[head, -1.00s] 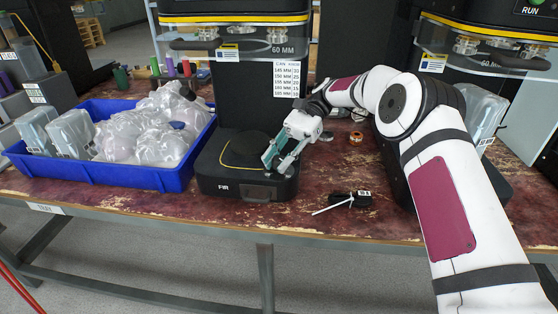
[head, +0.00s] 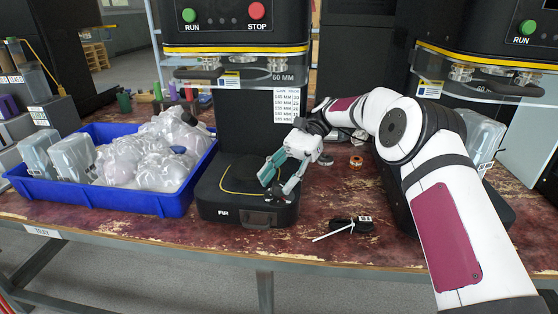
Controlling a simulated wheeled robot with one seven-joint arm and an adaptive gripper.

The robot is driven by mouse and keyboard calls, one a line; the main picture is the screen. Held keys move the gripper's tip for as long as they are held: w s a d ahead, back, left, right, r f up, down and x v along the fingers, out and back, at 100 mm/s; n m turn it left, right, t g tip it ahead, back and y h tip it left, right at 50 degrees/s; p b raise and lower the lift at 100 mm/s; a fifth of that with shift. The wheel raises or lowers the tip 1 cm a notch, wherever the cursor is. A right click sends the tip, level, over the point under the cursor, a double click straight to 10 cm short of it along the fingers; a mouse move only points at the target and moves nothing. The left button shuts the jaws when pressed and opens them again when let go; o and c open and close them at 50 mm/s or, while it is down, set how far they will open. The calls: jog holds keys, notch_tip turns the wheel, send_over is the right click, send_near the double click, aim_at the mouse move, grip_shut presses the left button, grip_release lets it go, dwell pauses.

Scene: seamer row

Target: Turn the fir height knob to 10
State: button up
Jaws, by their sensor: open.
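The fir seamer's black base (head: 215,200) stands on the worn red bench, with a white FIR label on its front face. A dark rectangular piece (head: 258,219) shows on that front face, right of the label. I cannot make out a height knob or its scale. My gripper (head: 274,190) is open, its teal and grey fingers angled down over the right side of the base. They hide part of the base's top. I cannot tell whether they touch it. A white number chart (head: 286,105) hangs on the seamer's column.
A blue tray (head: 110,193) of clear bags and containers stands left of the base. A black object with a thin white rod (head: 345,226) lies to its right. A clear guard (head: 240,78) overhangs the base. Another seamer (head: 480,60) stands at right.

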aim_at(279, 184)
jog(key=shift+r, duration=4.05)
jog(key=shift+s, duration=0.1)
